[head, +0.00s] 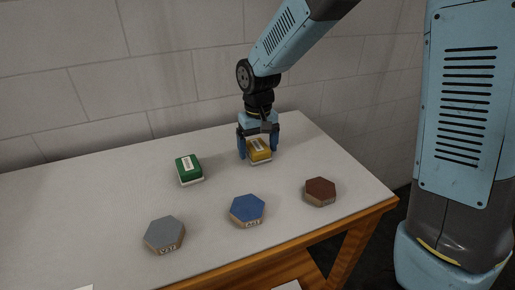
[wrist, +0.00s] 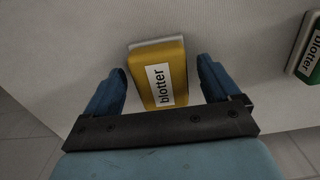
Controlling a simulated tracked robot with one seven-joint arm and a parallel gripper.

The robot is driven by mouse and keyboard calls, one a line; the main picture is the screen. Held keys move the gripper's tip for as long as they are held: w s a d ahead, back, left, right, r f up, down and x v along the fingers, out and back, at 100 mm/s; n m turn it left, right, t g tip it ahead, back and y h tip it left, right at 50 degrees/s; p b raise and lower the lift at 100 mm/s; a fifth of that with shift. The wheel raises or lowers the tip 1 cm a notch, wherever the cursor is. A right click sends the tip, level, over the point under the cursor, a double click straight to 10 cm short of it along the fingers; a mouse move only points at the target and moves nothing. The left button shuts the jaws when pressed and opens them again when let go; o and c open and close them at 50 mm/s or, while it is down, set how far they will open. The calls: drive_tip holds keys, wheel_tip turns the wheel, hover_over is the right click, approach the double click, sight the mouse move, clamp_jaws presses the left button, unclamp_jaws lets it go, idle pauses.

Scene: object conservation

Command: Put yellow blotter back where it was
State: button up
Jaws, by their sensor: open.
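The yellow blotter (head: 260,151) stands on the white table top near its back edge, with a white base and a label on it. It also shows in the wrist view (wrist: 160,75), where its label reads "blotter". My gripper (head: 258,151) is down around it, open, with one blue finger on each side. In the wrist view my gripper's fingers (wrist: 163,85) stand apart from the blotter, with a gap on both sides.
A green blotter (head: 188,168) stands to the left; it also shows in the wrist view (wrist: 312,55). Grey (head: 164,234), blue (head: 247,210) and dark red (head: 320,190) hexagonal blocks lie bare along the table's front (head: 90,225). A block wall rises behind.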

sight(259, 147)
wheel_tip(259, 147, up, 12)
drive_tip(key=shift+f, duration=0.25)
drive_tip(key=shift+d, duration=0.1)
drive_tip(key=s+d+r+m+t, duration=0.1)
drive_tip(key=s+d+r, duration=0.2)
drive_tip(key=d, duration=0.5)
drive_tip(key=s+d+r+m+t, duration=0.2)
drive_tip(key=s+d+r, duration=0.15)
drive_tip(key=d, duration=0.45)
drive_tip(key=s+d+m+t, duration=0.2)
drive_tip(key=s+d, duration=0.8)
drive_tip(key=shift+s+d+t, duration=0.3)
drive_tip(key=shift+d, duration=0.1)
